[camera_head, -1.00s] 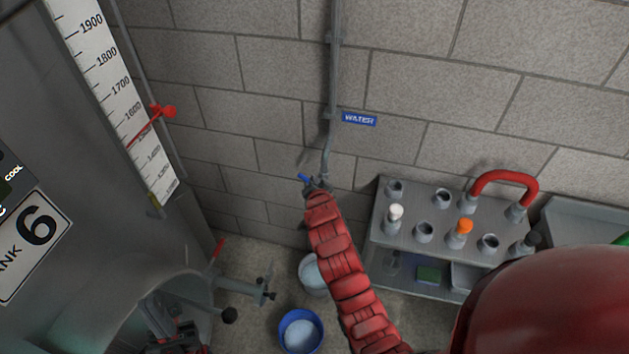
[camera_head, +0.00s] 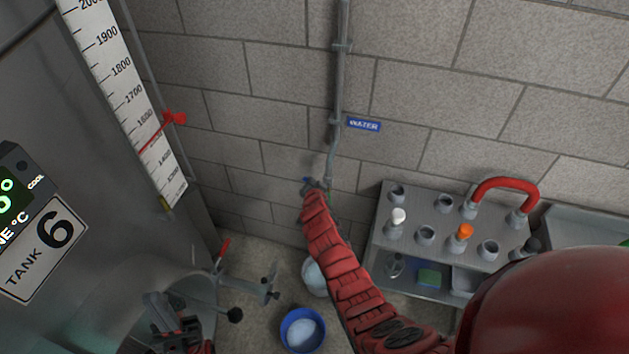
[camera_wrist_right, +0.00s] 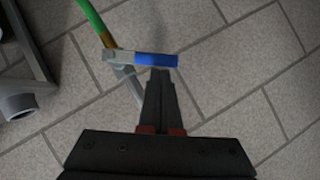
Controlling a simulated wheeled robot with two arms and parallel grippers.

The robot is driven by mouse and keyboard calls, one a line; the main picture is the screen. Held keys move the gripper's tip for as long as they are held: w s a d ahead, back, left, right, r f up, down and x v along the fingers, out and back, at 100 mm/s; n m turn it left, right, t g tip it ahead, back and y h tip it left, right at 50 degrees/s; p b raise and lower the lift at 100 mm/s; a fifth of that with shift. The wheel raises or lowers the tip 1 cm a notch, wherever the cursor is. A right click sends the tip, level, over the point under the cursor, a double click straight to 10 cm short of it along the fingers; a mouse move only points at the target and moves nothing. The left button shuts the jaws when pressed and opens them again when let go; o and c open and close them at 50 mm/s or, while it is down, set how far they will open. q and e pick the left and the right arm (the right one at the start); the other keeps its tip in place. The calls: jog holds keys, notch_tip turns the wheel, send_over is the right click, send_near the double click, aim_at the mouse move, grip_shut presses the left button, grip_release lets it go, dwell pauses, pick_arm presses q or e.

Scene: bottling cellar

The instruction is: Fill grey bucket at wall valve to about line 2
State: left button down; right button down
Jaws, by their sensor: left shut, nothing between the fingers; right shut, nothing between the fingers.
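The wall valve has a blue lever (camera_head: 307,182) at the foot of the grey pipe below the WATER sign. The lever also shows in the right wrist view (camera_wrist_right: 157,60), on a metal body with a green hose (camera_wrist_right: 90,16). My right gripper (camera_wrist_right: 160,74) is shut and empty, its tips at the lever's lower edge; I cannot tell whether they touch. A pale grey bucket (camera_head: 313,277) stands on the floor below, partly hidden by my right arm. Its level lines and contents are not readable. My left gripper (camera_head: 168,312) is shut and empty at lower left.
A blue bucket (camera_head: 302,338) with pale contents stands in front. A steel rack (camera_head: 405,248) with bottle-like fittings and a red hose is at right. The tank (camera_head: 60,120) stands at left, with a valve handle (camera_head: 270,282) sticking out low down.

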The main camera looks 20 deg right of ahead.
dwell(0.3)
jog(key=shift+w+a+f+n+g+h+b, duration=0.45)
jog(key=shift+a+f+n+g+h+b, duration=0.45)
jog(key=shift+b, duration=3.35)
jog(key=shift+w+a+f+n+g+h+b, duration=0.5)
jog(key=shift+f+n+h+b, duration=0.45)
jog(key=shift+b, duration=3.25)
jog(key=shift+s+r, duration=0.1)
jog(key=shift+r, duration=0.1)
jog(key=shift+r, duration=0.1)
